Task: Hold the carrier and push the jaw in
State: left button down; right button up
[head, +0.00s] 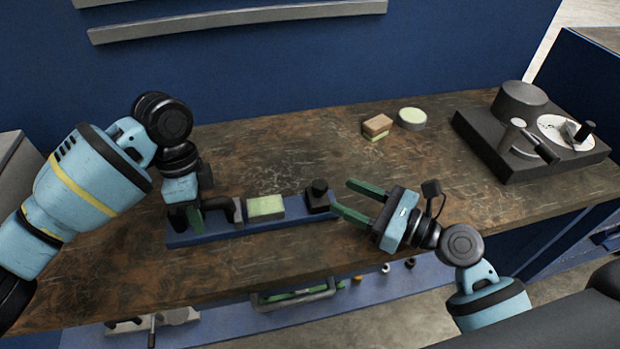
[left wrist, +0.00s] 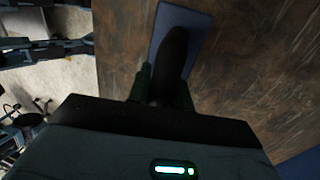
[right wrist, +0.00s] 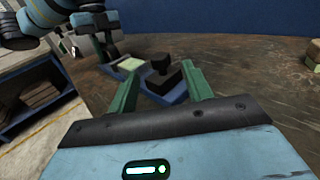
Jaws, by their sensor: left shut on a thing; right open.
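The carrier is a long blue base (head: 285,221) on the bench with a dark grey handle (head: 237,210) near its left end. A pale green block (head: 265,207) sits mid-base. The jaw, a black block with a round knob (head: 318,195), stands at the right end, with a gap between it and the green block. My left gripper (head: 188,214) is shut on the carrier's handle end; in the left wrist view a dark rounded part (left wrist: 172,60) lies between its fingers, contact partly hidden. My right gripper (head: 345,197) is open and empty, just right of the jaw, fingers pointing at it (right wrist: 162,75).
A brown and green sponge (head: 377,125) and a round pale green tin (head: 411,118) lie toward the back. A dark device with a white dial (head: 540,130) stands at the right. The bench (head: 300,150) behind the base is clear. A lower shelf (head: 220,325) holds tools.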

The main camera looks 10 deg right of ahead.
aim_at(313, 181)
jog(key=x, duration=0.9)
jog(key=shift+w+a, duration=0.1)
grip_shut()
